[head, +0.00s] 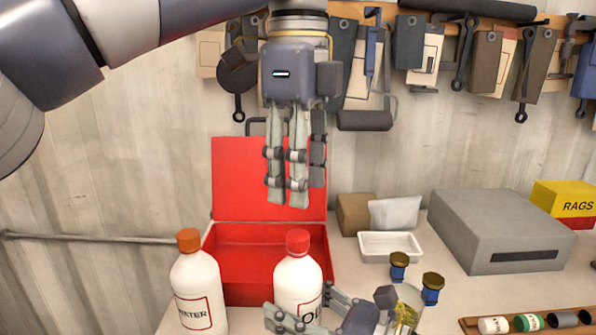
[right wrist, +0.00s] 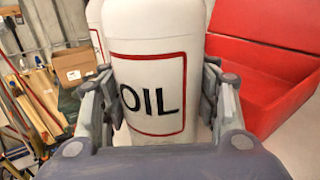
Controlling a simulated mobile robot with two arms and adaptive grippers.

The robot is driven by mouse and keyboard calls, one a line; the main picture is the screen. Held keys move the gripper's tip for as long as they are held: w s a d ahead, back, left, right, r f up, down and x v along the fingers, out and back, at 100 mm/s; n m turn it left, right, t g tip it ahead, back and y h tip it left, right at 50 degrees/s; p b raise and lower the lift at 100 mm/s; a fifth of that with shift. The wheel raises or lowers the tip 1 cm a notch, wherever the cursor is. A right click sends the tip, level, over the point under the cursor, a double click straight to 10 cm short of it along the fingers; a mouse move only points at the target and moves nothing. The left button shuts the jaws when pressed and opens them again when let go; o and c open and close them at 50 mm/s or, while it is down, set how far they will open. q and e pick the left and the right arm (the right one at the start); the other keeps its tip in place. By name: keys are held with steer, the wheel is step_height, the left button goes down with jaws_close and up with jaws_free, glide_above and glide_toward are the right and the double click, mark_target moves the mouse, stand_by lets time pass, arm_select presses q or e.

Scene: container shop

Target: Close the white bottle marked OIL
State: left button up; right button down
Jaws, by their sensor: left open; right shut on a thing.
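The white OIL bottle (head: 297,276) stands upright at the front of the bench, with a red cap (head: 298,241) sitting on its top. Whether the cap is tight cannot be told. My right gripper (head: 308,308) is shut on the bottle's body, a finger on each side. In the right wrist view the bottle (right wrist: 150,68) fills the space between the fingers, with the OIL label facing the camera. My left gripper (head: 288,203) is open and empty, pointing down above the cap, with a gap between its fingertips and the cap.
A white WATER bottle (head: 196,290) with an orange cap stands left of the OIL bottle. An open red toolbox (head: 270,215) is behind both. To the right are a small white tray (head: 389,246), two blue items (head: 431,290), a grey box (head: 495,230) and a wooden rack (head: 480,326).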

mark_target(298, 235)
arm_select(q)
steer(key=shift+f, duration=0.1)
steer(key=shift+f, duration=3.95)
steer(key=shift+c, duration=0.2)
jaws_close()
